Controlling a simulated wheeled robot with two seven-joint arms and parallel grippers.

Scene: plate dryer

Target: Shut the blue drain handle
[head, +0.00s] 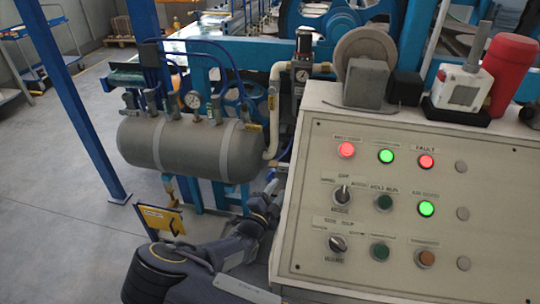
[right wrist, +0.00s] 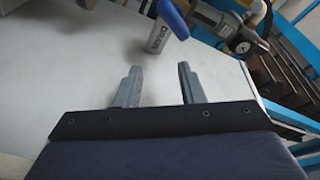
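The blue drain handle (right wrist: 173,18) shows at the top of the right wrist view. A pale label reading "Drain" (right wrist: 157,38) hangs just below it. My right gripper (right wrist: 158,76) is open, with its two grey fingers apart and nothing between them. The handle is ahead of the fingertips and apart from them. In the head view the right gripper (head: 271,190) is small and partly hidden beside the control panel, below the tank's right end. I cannot make out the handle clearly in the head view. My left gripper is not in view.
The grey tank (head: 190,145) with gauges and hoses stands behind my right arm. The sloped control panel (head: 400,215) is close on the right. A yellow sign (head: 161,219) and a blue post (head: 75,100) stand left. Open floor lies at far left.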

